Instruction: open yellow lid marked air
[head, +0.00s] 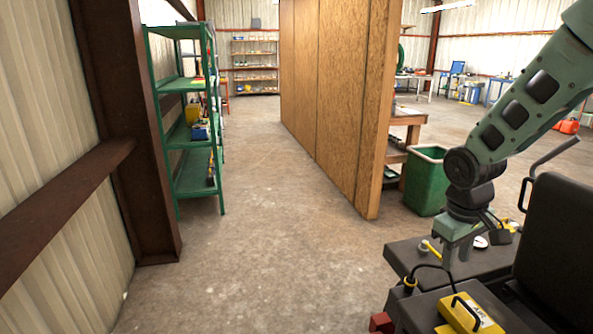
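The yellow lid (478,318) marked "AIR" is at the lower right of the head view. It has a black bar handle on top and sits on a dark surface. It looks closed, and its near edge is cut by the frame's bottom. My gripper (456,259) points down above and beyond the lid, apart from it. Its two fingers show with a gap between them, and I see nothing held there.
A dark bench top (405,255) near my gripper holds a small yellow-and-white item (430,248) and a black cable. A green bin (425,185) stands behind it. A wooden partition (335,90) and green shelf (185,130) flank clear concrete floor.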

